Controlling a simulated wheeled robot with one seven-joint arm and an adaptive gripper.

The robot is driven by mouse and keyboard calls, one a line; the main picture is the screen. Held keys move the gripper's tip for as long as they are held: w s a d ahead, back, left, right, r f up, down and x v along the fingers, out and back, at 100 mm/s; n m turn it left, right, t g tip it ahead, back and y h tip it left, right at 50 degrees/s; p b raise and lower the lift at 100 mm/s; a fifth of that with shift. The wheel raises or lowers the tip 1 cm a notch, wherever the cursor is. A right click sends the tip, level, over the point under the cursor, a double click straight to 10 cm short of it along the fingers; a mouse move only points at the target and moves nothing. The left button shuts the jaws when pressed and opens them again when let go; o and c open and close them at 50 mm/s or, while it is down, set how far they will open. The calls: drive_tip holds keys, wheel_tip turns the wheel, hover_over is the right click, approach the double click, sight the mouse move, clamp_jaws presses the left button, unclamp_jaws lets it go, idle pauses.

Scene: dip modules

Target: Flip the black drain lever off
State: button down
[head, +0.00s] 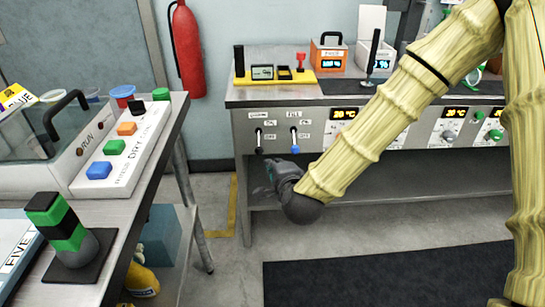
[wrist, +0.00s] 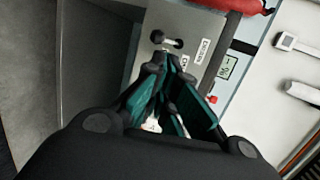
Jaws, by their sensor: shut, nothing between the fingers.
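The black drain lever (head: 259,142) is on the left of the grey front panel. It hangs with its black knob down, beside small labels that are hard to read. In the wrist view the black lever (wrist: 166,40) shows just beyond the fingertips. My gripper (head: 271,176) is below the panel's lower edge, under the levers and apart from them. In the wrist view my gripper (wrist: 166,66) has its teal-padded fingers shut and empty. A lever with a blue knob (head: 294,142) hangs to the right of the black one, also knob down.
Dials and displays (head: 345,113) lie right of the levers on the panel. A yellow stand (head: 275,81) and an orange box (head: 328,55) stand on the counter above. A side bench with a button box (head: 125,143) is at left. The floor between is open.

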drive_tip(key=v, duration=0.3)
drive_tip(key=shift+s+f, duration=0.1)
drive_tip(key=shift+f, duration=0.05)
drive_tip(key=shift+d, duration=0.1)
drive_tip(key=s+d+f+n+g, duration=0.25)
drive_tip(key=s+f, duration=0.25)
drive_tip(key=f, duration=0.4)
drive_tip(key=s+d+f+n+g, duration=0.1)
drive_tip(key=s+f+n+g, duration=0.15)
drive_tip(key=s+f, duration=0.45)
drive_tip(key=s+d+f+n+g, duration=0.2)
drive_tip(key=s+f+n, duration=0.15)
drive_tip(key=f, duration=0.75)
drive_tip(key=s+d+f+n+g+h, duration=0.1)
drive_tip(key=s+d+f+n+g, duration=0.4)
drive_tip(key=s, duration=0.6)
drive_tip(key=s+d+f+n+g+h, duration=0.25)
drive_tip(key=s+d+f, duration=0.25)
drive_tip(key=s+f, duration=0.4)
wheel_tip(320, 180, up, 20)
drive_tip(key=p, duration=1.9)
drive_tip(key=shift+s+y, duration=0.45)
drive_tip(key=shift+s, duration=0.05)
